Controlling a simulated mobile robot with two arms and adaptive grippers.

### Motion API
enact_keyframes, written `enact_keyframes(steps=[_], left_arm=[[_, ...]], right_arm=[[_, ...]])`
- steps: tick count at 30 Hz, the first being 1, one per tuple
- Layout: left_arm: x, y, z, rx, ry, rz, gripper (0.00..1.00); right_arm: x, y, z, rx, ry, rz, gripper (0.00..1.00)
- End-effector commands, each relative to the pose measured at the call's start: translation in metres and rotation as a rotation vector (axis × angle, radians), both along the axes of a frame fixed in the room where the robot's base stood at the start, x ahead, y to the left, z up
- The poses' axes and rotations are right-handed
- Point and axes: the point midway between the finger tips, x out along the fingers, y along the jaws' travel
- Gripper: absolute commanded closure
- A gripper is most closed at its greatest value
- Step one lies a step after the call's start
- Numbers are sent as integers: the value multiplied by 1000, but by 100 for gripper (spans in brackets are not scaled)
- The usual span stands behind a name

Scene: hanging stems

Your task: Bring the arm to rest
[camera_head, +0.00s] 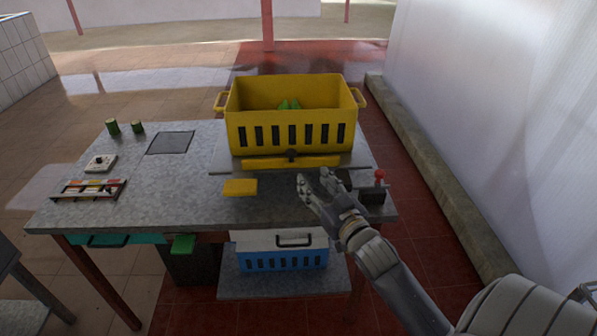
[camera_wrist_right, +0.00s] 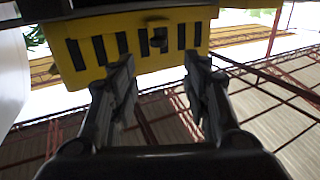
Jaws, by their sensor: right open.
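My right gripper (camera_head: 317,184) is open and empty above the front right part of the grey table (camera_head: 200,205), in front of the yellow crate (camera_head: 290,130). In the right wrist view its two fingers (camera_wrist_right: 158,85) stand apart with nothing between them. The slotted wall of the yellow crate (camera_wrist_right: 85,52) shows beyond the fingers there. My right arm reaches in from the lower right in the head view. My left gripper does not show.
Green things (camera_head: 289,104) lie in the crate. A small box with a red knob (camera_head: 379,174) stands right of my gripper. A blue crate (camera_head: 285,261) sits below the table. A colour-striped rack (camera_head: 90,189) and two green cylinders (camera_head: 112,126) stand left.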

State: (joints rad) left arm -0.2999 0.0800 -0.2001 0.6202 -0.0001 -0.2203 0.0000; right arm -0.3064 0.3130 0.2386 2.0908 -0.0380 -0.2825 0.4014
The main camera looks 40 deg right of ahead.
Motion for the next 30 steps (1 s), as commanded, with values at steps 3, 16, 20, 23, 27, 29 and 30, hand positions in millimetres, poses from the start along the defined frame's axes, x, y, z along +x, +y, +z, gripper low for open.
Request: enact_keyframes(steps=[3, 16, 20, 23, 27, 29, 30], left_arm=[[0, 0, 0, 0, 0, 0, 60], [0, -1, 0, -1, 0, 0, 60], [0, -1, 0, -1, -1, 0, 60], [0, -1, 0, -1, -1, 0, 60], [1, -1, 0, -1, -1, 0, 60], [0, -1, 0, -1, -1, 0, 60], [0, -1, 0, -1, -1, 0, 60]], right_arm=[[0, 0, 0, 0, 0, 0, 56], [-45, 56, -88, 14, 391, 8, 56], [-94, 95, -135, 6, 656, 49, 56], [-133, 121, -158, -3, 824, 90, 56], [-179, 147, -175, -14, 1004, 147, 56], [-197, 157, -179, -19, 1070, 172, 56], [-209, 162, -182, -22, 1112, 189, 56]])
